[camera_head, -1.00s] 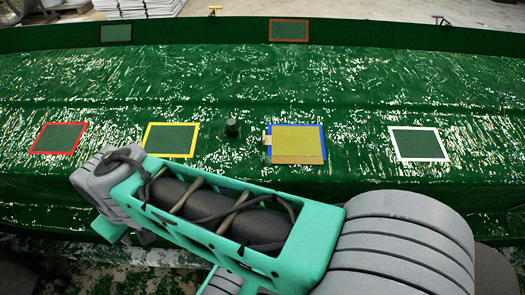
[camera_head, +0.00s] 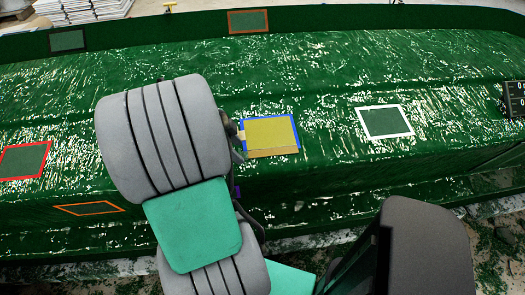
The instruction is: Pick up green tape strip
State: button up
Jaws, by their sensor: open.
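I cannot pick out a green tape strip against the green hull mould (camera_head: 320,85). A yellow sheet (camera_head: 270,132) lies inside a blue frame on the mould, with a tan strip (camera_head: 273,153) along its lower edge and a small pale tab at its left. My arm rises in front of the mould, just left of this sheet, and covers part of the surface.
A white frame (camera_head: 385,107) lies to the right, a red frame (camera_head: 47,159) at the left and an orange frame (camera_head: 90,213) on the lower side. A brown frame (camera_head: 248,11) and a dark frame sit on the far wall. A black panel (camera_head: 514,99) stands at the right edge.

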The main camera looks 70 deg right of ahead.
jog(key=shift+x, duration=0.75)
grip_shut()
